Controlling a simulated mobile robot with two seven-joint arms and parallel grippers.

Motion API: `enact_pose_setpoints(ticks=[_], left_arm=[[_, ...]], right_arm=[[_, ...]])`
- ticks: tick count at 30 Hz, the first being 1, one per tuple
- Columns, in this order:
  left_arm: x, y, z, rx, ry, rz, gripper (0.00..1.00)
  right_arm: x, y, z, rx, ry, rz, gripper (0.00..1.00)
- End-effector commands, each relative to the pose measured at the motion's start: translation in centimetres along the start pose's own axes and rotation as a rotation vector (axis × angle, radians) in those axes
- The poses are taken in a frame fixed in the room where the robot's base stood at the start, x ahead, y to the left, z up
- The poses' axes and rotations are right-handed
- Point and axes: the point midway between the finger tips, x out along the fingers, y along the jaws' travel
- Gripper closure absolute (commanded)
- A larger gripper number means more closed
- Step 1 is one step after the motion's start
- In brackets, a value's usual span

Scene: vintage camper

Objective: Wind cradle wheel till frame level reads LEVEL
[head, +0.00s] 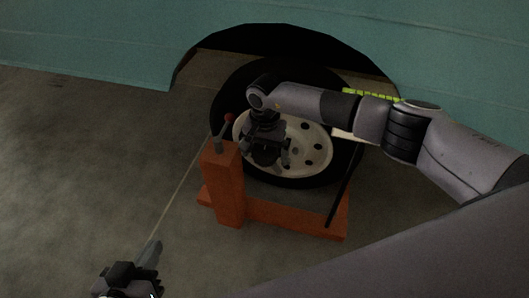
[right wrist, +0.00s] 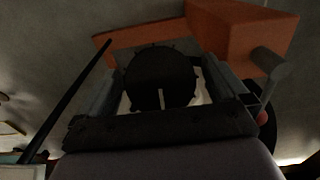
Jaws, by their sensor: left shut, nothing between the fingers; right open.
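The orange cradle (head: 224,185) stands at the wheel arch; its post carries a grey crank with a red knob (head: 229,118). A black tyre with a cream rim (head: 318,150) sits behind the post, above the orange base. My right gripper (head: 268,158) is open in front of the rim, just right of the crank, apart from the knob. In the right wrist view, a dark round disc (right wrist: 160,80) shows between the open fingers; I cannot tell what it is. My left gripper (head: 150,254) is shut and empty at the lower left. No LEVEL reading is legible.
The teal camper side (head: 90,35) crosses the top, with a dark arch opening. A yellow-green strip (head: 370,95) lies behind my right arm. A thin black bar (head: 345,188) leans at the cradle's right. The floor (head: 90,160) on the left is clear.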

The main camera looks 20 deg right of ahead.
Motion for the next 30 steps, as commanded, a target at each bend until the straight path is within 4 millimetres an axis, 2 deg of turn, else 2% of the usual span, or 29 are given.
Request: enact_pose_setpoints(ticks=[5,6,10,11,21,30], left_arm=[[-0.01,0.04,-0.06,-0.001,0.001,0.001,1.0],[-0.01,0.04,-0.06,-0.001,0.001,0.001,1.0],[-0.01,0.04,-0.07,0.0,0.001,0.001,1.0],[-0.01,0.04,-0.07,0.0,0.001,0.001,1.0],[-0.08,-0.01,-0.22,0.005,0.001,-0.003,1.0],[-0.42,-0.36,-0.66,0.025,0.0,-0.02,1.0]], right_arm=[[0.0,-0.02,0.02,0.0,0.0,-0.001,0.0],[0.0,-0.02,0.02,0.0,-0.001,-0.001,0.06],[0.0,-0.02,0.04,0.0,-0.001,0.0,0.49],[0.0,-0.02,0.04,0.0,-0.001,0.0,0.54],[-0.03,0.04,0.07,0.031,-0.002,-0.017,0.54],[-0.07,0.14,0.08,0.191,-0.004,-0.108,0.54]])
